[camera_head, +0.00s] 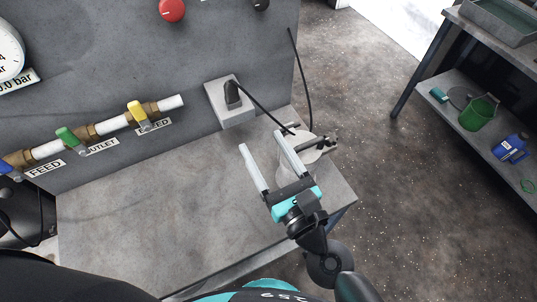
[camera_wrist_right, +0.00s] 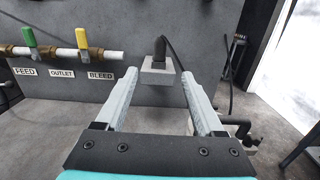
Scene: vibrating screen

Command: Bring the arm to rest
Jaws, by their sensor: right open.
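My right gripper (camera_head: 264,155) is open and empty. In the head view it hangs above the right end of the grey bench (camera_head: 140,215), its two pale fingers pointing toward the back panel. In the right wrist view the open fingers (camera_wrist_right: 160,95) frame a socket box (camera_wrist_right: 158,76) with a black plug on the panel. The box also shows in the head view (camera_head: 232,113), beyond the fingertips. A metal canister-like device (camera_head: 312,150) stands behind the gripper and is partly hidden by it. My left gripper is not in view.
The grey panel (camera_head: 100,60) carries a pipe with blue, green (camera_head: 68,137) and yellow (camera_head: 138,112) valve handles, a gauge (camera_head: 8,55) and a red knob (camera_head: 172,9). A black cable runs from the plug toward the device. A shelf (camera_head: 450,110) stands at right across open floor.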

